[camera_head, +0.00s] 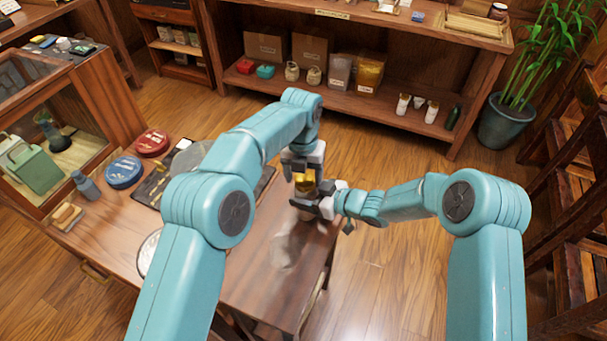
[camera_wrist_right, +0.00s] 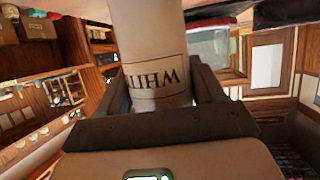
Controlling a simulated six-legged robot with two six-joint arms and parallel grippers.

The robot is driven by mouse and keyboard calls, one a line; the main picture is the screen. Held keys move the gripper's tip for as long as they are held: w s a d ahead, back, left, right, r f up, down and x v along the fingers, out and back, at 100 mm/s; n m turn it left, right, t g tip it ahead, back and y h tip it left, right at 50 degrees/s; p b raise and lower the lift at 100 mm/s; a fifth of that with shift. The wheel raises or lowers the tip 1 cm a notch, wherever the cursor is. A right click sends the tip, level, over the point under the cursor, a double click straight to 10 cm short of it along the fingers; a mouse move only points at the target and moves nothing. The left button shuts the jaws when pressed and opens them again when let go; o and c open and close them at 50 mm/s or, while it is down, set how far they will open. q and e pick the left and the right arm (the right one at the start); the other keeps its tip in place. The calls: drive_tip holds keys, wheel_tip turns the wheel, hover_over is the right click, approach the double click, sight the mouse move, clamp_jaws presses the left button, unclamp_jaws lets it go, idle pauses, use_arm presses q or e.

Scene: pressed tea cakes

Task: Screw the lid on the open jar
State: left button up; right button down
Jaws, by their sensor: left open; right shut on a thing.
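The jar (camera_wrist_right: 155,45) is pale with a dark-lettered label, which reads upside down in the right wrist view. It stands between the two fingers of my right gripper (camera_head: 318,206), which is shut on it; the same gripper shows in the right wrist view (camera_wrist_right: 160,95). In the head view the grippers mostly hide the jar. A gold lid (camera_head: 305,184) sits right above my right gripper, at the fingertips of my left gripper (camera_head: 304,170). My left gripper is open and points down from above. I cannot tell how the lid sits on the jar's mouth.
The wooden table (camera_head: 245,262) lies below, with bare room at its front. A blue tin (camera_head: 124,172), a red tin (camera_head: 151,143) and a grey canister (camera_head: 85,186) stand at its left. A shelf unit (camera_head: 385,113) is behind, and a potted plant (camera_head: 507,122) stands right.

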use_arm(q)
drive_tip(key=shift+s+d, duration=0.1)
drive_tip(key=shift+d, duration=0.2)
use_arm(e)
drive_tip(key=shift+s+a, duration=0.1)
drive_tip(key=shift+a, duration=0.1)
use_arm(q)
wheel_tip(320, 180, up, 4)
drive_tip(key=shift+a+r, duration=0.1)
use_arm(e)
drive_tip(key=shift+f, duration=0.1)
use_arm(q)
drive_tip(key=shift+r, duration=0.25)
drive_tip(key=shift+a, duration=0.1)
drive_tip(key=shift+f, duration=0.1)
drive_tip(key=shift+c, duration=0.3)
use_arm(e)
drive_tip(key=shift+d, duration=0.1)
